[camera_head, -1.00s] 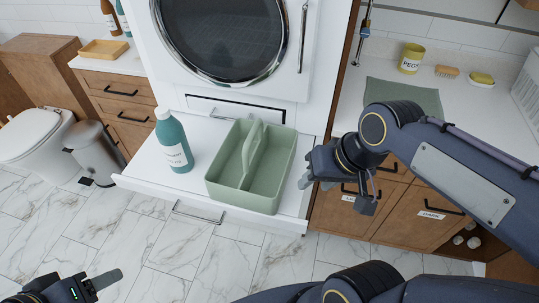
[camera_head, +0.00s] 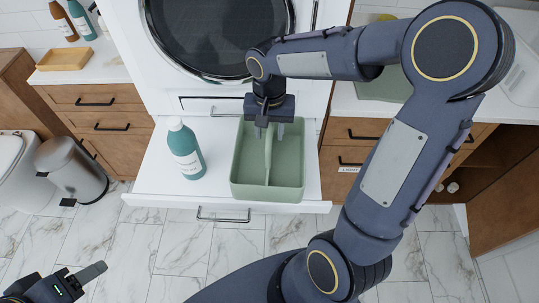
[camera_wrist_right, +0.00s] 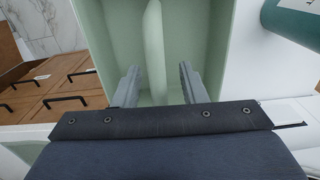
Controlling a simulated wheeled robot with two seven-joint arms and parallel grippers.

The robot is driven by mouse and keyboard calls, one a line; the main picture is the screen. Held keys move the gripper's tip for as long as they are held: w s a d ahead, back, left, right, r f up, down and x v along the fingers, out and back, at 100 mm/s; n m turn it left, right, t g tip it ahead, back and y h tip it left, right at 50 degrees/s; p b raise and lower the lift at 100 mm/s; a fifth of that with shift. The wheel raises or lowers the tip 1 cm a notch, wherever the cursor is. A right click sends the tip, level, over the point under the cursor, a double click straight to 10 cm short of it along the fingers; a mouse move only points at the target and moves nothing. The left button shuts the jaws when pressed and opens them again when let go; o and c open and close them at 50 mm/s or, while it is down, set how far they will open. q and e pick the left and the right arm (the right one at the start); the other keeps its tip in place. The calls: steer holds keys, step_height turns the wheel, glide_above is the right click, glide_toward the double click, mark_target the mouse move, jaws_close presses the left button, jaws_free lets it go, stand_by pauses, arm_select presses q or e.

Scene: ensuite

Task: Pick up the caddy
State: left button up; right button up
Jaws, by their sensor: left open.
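The green caddy (camera_head: 290,191) stands upright on the white pull-out shelf (camera_head: 165,186) below the round-doored machine. Its raised middle divider with the handle (camera_head: 268,150) splits it into two compartments. My right gripper (camera_head: 269,134) is above the caddy, pointing down over the handle. In the right wrist view its two fingers (camera_wrist_right: 157,88) are apart, with the caddy's handle (camera_wrist_right: 153,45) running between them and a gap on each side. My left gripper (camera_head: 78,283) is low at the left of the head view, open and empty, away from the caddy.
A teal bottle (camera_head: 186,151) stands on the shelf left of the caddy; a teal bottle also shows in the right wrist view (camera_wrist_right: 294,20). The machine's front (camera_head: 215,38) rises behind. A metal bin (camera_head: 72,170) is on the floor at left.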

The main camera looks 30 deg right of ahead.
steer(key=shift+f, duration=0.75)
jaws_close()
